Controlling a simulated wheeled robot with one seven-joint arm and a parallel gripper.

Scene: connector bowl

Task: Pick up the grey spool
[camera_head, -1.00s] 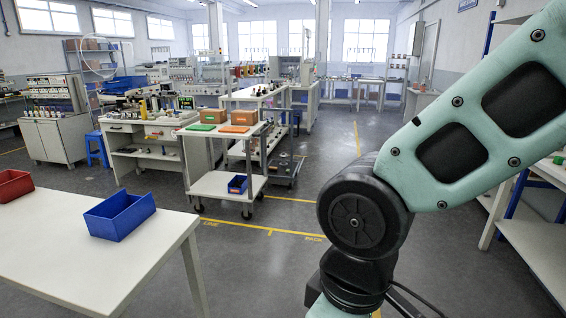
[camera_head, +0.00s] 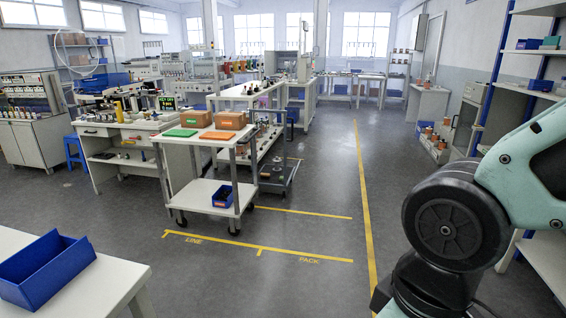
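I cannot make out the grey spool for certain. A small dark, round item (camera_head: 277,160) on the low cart behind the white trolley may be a spool, but it is too small to tell. Small coloured spool-like shapes (camera_head: 240,66) sit in a row on the far machines. My gripper is not in view; only part of my arm shows at the lower right.
A blue bin (camera_head: 45,268) stands on a white table (camera_head: 112,283) at lower left. The white trolley (camera_head: 205,196) holds boxes, green and orange trays, and a small blue bin (camera_head: 222,195). Shelves (camera_head: 545,90) stand at right. Clear floor (camera_head: 330,185) with yellow lines lies centre.

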